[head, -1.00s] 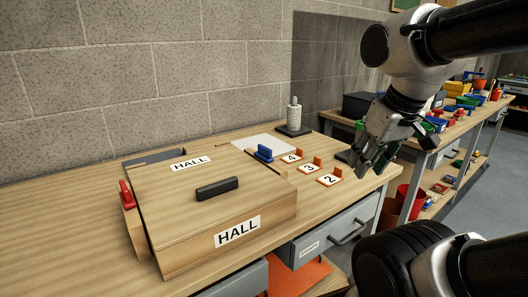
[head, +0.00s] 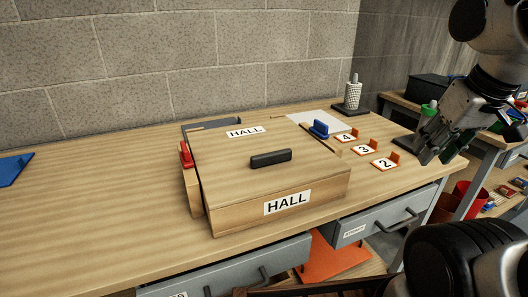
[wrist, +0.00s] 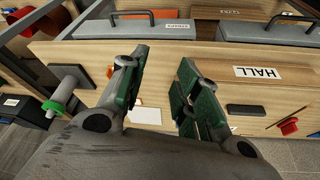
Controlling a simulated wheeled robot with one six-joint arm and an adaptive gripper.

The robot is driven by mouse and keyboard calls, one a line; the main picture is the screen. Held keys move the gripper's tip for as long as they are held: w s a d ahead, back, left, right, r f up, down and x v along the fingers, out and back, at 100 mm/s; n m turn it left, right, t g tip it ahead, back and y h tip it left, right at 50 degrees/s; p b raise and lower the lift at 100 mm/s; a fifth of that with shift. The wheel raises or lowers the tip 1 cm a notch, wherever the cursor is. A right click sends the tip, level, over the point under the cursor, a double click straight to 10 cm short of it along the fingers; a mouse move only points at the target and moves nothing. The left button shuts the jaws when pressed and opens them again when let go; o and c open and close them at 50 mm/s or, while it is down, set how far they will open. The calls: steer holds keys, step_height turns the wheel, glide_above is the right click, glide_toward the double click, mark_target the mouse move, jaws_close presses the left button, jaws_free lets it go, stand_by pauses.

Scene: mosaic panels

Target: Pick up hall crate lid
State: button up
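The hall crate (head: 235,215) is a wooden box on the workbench with a HALL label on its front. Its wooden lid (head: 225,155) lies flat on top, with its own HALL label and a black bar handle (head: 270,158). The handle shows dark in the wrist view (wrist: 245,109). My gripper (head: 432,150) hangs to the right of the crate, apart from it, near the numbered cards. In the wrist view my gripper (wrist: 160,72) has its two green-padded fingers spread, with nothing held between them.
A red clip (head: 186,154) and a blue clip (head: 319,129) stand at the crate's sides. Number cards (head: 385,163) lie to the right. A white roll on a stand (head: 352,94) is behind. Drawers (head: 380,220) sit below the bench edge. The bench left of the crate is mostly clear.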

steer(key=shift+o, duration=1)
steer(key=m+g+y, duration=0.3)
steer(key=m+g, duration=0.2)
glide_toward(272, 152)
steer(key=d+f, duration=0.2)
steer(key=s+d+f, duration=0.1)
steer(key=d+f, duration=0.1)
steer(key=shift+s+d+f, duration=0.15)
steer(key=shift+s+d, duration=0.1)
steer(key=shift+d, duration=0.15)
steer(key=a+r+m, duration=0.1)
steer(key=m, duration=0.1)
steer(key=w+a+m, duration=0.1)
steer(key=m, duration=0.2)
steer(key=a+r+m+y, duration=0.1)
steer(key=a+m, duration=0.1)
steer(key=shift+w+a+r, duration=0.1)
steer(key=shift+w+r, duration=0.25)
steer(key=shift+s+f+m+g, duration=0.15)
steer(key=shift+m+g, duration=0.15)
steer(key=shift+m, duration=0.8)
steer(key=shift+a+f, duration=0.2)
steer(key=shift+f, duration=0.1)
steer(key=x, duration=0.7)
jaws_close()
